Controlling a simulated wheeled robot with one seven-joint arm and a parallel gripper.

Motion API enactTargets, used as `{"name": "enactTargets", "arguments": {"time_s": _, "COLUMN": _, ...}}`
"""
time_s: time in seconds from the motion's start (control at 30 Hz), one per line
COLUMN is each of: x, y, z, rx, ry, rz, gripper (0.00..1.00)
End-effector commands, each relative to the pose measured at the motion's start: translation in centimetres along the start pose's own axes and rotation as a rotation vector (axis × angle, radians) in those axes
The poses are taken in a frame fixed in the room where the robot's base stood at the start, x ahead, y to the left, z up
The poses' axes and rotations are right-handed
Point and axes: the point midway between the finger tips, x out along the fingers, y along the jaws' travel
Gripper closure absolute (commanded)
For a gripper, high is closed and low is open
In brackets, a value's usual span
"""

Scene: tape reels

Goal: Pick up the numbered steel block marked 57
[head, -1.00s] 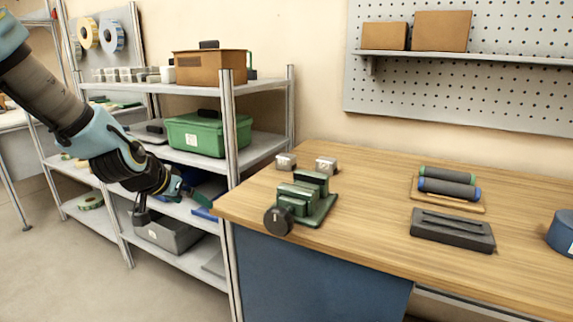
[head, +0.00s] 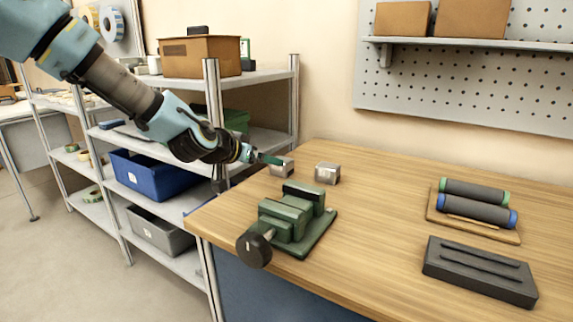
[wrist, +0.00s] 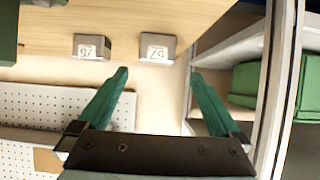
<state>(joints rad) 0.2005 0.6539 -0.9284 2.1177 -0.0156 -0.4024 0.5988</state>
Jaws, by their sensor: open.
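Two small grey steel blocks with number labels stand on the wooden bench. The block at the right in the wrist view (wrist: 157,47) appears to be marked 57; it is the left one in the head view (head: 283,169). The other block (wrist: 91,47) has digits I cannot read surely, perhaps 75; in the head view it stands to the right (head: 327,174). My gripper (wrist: 158,73) is open, with green fingers spread and nothing between them. Its tips line up either side of the right-hand block in the wrist view, short of it. In the head view a finger overlaps that block.
A green vise (head: 290,225) stands in front of the blocks on the bench (head: 380,200). Rollers on a wooden stand (head: 475,200) and a dark slotted block (head: 480,270) are to the right. A metal shelf unit (head: 212,90) stands beside the bench's left edge.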

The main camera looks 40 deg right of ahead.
Motion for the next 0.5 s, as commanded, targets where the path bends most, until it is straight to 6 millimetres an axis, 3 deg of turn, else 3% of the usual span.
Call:
{"name": "enactTargets", "arguments": {"time_s": 0.2, "x": 3.4, "y": 0.1, "z": -0.1, "rx": -0.003, "ry": -0.001, "rz": 0.002, "gripper": 0.0}}
{"name": "enactTargets", "arguments": {"time_s": 0.5, "x": 5.7, "y": 0.2, "z": -0.1, "rx": -0.003, "ry": -0.002, "rz": 0.001, "gripper": 0.0}}
